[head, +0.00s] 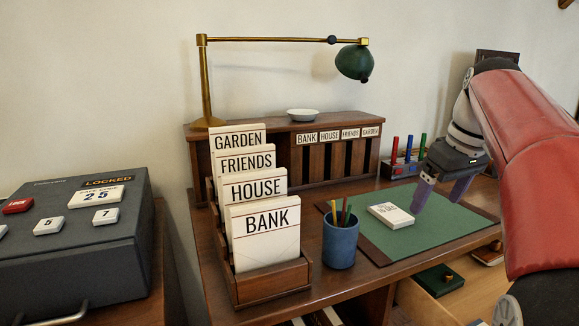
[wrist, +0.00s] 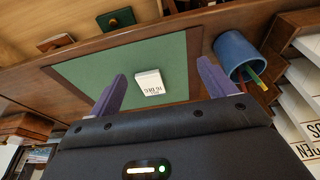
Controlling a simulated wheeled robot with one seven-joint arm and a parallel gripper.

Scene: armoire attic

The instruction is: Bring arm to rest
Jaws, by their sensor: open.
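My gripper (head: 442,189) hangs over the right part of the green desk mat (head: 433,228), with its purple fingers spread apart and nothing between them. My red and dark arm reaches in from the right in the head view. The gripper's fingers also show in the wrist view (wrist: 160,90), on either side of a small white block with printed text (wrist: 149,82). That block (head: 391,215) lies on the mat, apart from the fingers, to the left of the gripper in the head view.
A blue pencil cup (head: 340,245) and a wooden card rack (head: 272,282) stand left of the mat. A brass lamp (head: 206,80) rises behind. A pen holder (head: 400,168) stands at the back right. An open drawer (head: 428,302) juts below the desk. A grey box (head: 75,245) sits far left.

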